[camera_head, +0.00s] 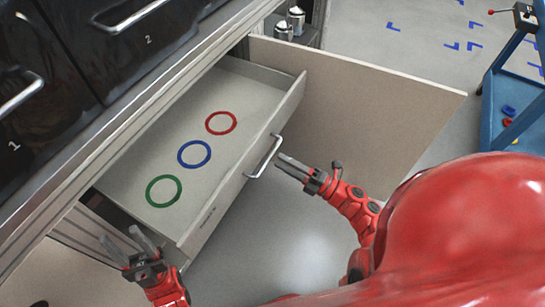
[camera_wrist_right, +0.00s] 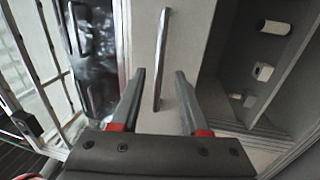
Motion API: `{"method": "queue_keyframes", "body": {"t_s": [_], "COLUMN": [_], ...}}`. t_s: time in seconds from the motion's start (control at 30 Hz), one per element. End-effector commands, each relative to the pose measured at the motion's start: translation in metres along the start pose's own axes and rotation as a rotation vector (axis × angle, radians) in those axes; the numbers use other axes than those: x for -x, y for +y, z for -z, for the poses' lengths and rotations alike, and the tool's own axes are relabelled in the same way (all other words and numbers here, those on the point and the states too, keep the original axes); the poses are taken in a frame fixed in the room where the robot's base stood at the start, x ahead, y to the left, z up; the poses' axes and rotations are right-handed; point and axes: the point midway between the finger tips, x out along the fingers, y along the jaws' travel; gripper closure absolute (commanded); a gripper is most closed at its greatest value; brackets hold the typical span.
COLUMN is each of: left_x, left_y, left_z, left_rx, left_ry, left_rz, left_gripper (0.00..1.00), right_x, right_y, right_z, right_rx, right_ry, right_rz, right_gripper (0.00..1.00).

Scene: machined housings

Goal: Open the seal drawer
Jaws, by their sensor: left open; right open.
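The seal drawer (camera_head: 190,103) is pulled out from under the counter. A red ring (camera_head: 221,114), a blue ring (camera_head: 194,144) and a green ring (camera_head: 164,176) show flat inside it. Its bar handle (camera_head: 266,158) is on the front panel. My right gripper (camera_head: 281,161) is open just in front of the handle. In the right wrist view, the handle (camera_wrist_right: 163,60) lies in line with the gap between the open fingers (camera_wrist_right: 159,75); I cannot tell whether they reach around it. My left gripper (camera_head: 127,244) is open and empty near the drawer's near left corner.
A cabinet door (camera_head: 360,107) stands open beyond the drawer. Metal canisters (camera_head: 290,23) stand in the open cabinet. Black units marked 1 and 2 (camera_head: 115,50) sit on the counter. A blue cart (camera_head: 517,110) is at the right. Floor before the drawer is clear.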

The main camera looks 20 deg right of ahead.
Motion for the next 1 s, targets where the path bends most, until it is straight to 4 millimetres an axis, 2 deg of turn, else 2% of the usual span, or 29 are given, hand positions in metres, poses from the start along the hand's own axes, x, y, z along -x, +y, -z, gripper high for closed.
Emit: {"method": "queue_keyframes", "body": {"t_s": [0.03, 0.2, 0.3, 0.43, 0.63, 1.0], "left_x": [0.005, 0.013, 0.016, 0.019, 0.021, 0.021], "left_y": [0.0, 0.001, 0.001, 0.001, 0.001, 0.001], "left_z": [-0.001, -0.002, -0.003, -0.003, -0.004, -0.004], "left_rx": [0.0, 0.0, 0.0, 0.0, 0.0, 0.0], "left_ry": [0.0, 0.0, 0.0, 0.0, 0.0, 0.0], "left_rz": [0.0, 0.0, 0.0, 0.0, 0.0, 0.0], "left_gripper": [0.5, 0.5, 0.5, 0.5, 0.5, 0.5], "right_x": [0.016, 0.061, 0.085, 0.106, 0.121, 0.122], "right_y": [-0.004, -0.004, -0.004, -0.002, -0.001, 0.0], "right_z": [0.0, 0.0, -0.001, -0.001, 0.0, 0.0], "right_rx": [-0.001, -0.001, -0.002, -0.001, 0.0, 0.0], "right_ry": [-0.003, -0.003, -0.005, -0.003, 0.0, 0.0], "right_rz": [0.005, 0.004, 0.004, 0.003, 0.001, 0.001], "right_gripper": [0.55, 0.55, 0.55, 0.55, 0.55, 0.55]}}
